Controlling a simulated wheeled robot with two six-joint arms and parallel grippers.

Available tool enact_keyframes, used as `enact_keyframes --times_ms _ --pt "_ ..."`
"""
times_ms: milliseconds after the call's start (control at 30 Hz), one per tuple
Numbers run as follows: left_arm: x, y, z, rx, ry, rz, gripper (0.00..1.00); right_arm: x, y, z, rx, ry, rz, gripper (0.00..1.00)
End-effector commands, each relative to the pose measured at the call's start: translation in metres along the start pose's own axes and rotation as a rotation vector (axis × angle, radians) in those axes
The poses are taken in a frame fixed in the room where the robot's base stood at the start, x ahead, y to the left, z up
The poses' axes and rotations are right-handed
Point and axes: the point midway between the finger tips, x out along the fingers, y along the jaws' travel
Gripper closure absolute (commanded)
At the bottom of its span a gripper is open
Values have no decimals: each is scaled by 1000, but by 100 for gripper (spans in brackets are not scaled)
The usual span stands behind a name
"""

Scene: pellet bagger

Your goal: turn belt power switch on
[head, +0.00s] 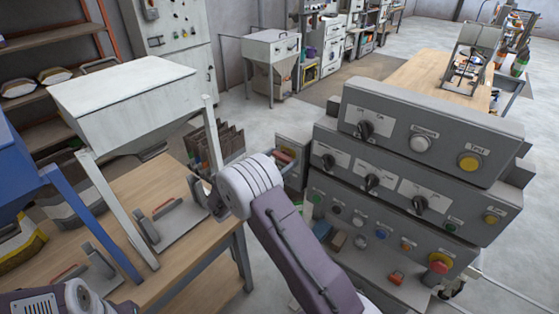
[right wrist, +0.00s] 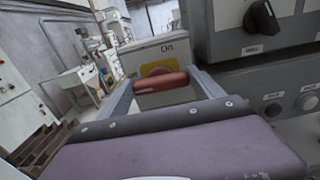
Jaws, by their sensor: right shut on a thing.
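The belt power switch is a grey box (right wrist: 150,58) with "On" printed near its top and a yellow disc (right wrist: 158,70). Its red handle (right wrist: 174,82) lies across the right wrist view, nearly level. The box also shows in the head view (head: 291,145), beside the left end of the control panel. My right gripper (head: 283,160) reaches it from the front and is shut on the red handle, a finger on each side in the right wrist view (right wrist: 165,84). The lower part of the box is hidden behind my gripper. My left gripper is out of the frame.
The grey control panel (head: 420,145), with several knobs and buttons and a red stop button (head: 439,263), stands close on the right. A wooden table (head: 150,190) with hoppers and metal clamps is on the left. Open floor lies behind.

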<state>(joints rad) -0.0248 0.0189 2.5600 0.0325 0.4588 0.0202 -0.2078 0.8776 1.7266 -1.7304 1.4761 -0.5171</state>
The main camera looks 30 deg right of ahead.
Motion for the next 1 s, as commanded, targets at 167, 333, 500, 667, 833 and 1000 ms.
enact_keyframes --times_ms 167,333,500,667,833,1000 --pt "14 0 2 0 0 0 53 0 0 -3 69 -1 -1 64" --pt "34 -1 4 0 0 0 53 0 -1 -6 193 -2 -1 64" --pt "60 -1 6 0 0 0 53 0 -2 -8 352 -2 -1 64" --pt "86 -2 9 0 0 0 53 0 -3 -9 505 -2 -1 64" --pt "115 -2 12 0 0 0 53 0 -3 -10 669 -2 0 64" --pt "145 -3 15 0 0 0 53 0 -4 -10 829 -2 0 64"
